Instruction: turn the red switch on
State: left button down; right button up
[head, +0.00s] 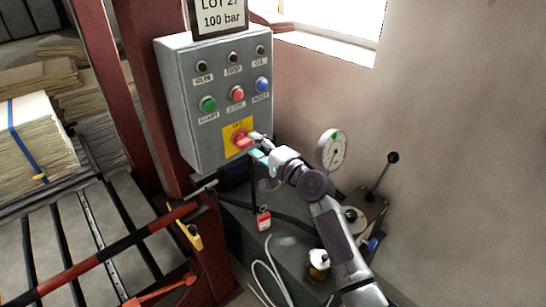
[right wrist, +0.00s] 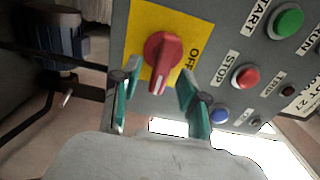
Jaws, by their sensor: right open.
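The red switch (head: 241,139) is a rotary knob on a yellow plate (head: 229,130), low on the front of a grey control box (head: 187,95). In the right wrist view the red switch (right wrist: 163,50) has its handle pointing down between my fingers, and the word OFF shows beside it on the plate. My right gripper (head: 258,146) is at the switch from the right. In the right wrist view my right gripper (right wrist: 157,82) is open, with teal fingers on either side of the handle and gaps visible. My left gripper is not in view.
Green (head: 208,104), red (head: 237,93) and blue (head: 262,84) buttons sit above the switch, under a row of small lamps. A red post (head: 150,80) stands left of the box. A gauge (head: 332,150) and a lever (head: 384,175) stand right of my arm.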

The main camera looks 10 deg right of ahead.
jog(key=v, duration=0.9)
jog(key=shift+s, duration=0.1)
jog(key=s+d+f+n+g+h, duration=0.1)
jog(key=s+d+f+g+h, duration=0.15)
jog(key=f, duration=1.35)
jog(key=s+d+f+n+g+h, duration=0.1)
jog(key=s+d+f+g+h, duration=0.2)
jog(key=f, duration=1.3)
jog(key=s+d+f+n+g+h+b, duration=0.1)
jog(key=s+d+f+n, duration=0.1)
jog(key=s+f, duration=0.75)
jog(key=s+d+f+n+g+h, duration=0.2)
jog(key=s+d+f, duration=0.1)
jog(key=s+f, duration=0.6)
jog(key=s+d+f+n+g, duration=0.1)
jog(key=s+f, duration=0.3)
jog(key=s, duration=0.6)
jog(key=s+d+f+n+g+h, duration=0.1)
jog(key=s+f+n, duration=0.3)
jog(key=s, duration=0.6)
jog(key=s+d+f+n+g+h, duration=0.1)
jog(key=s+f, duration=0.4)
jog(key=s, duration=0.5)
jog(key=shift+s+d+f+n+g, duration=0.35)
jog(key=shift+d+n+g, duration=0.45)
jog(key=shift+d+g, duration=0.35)
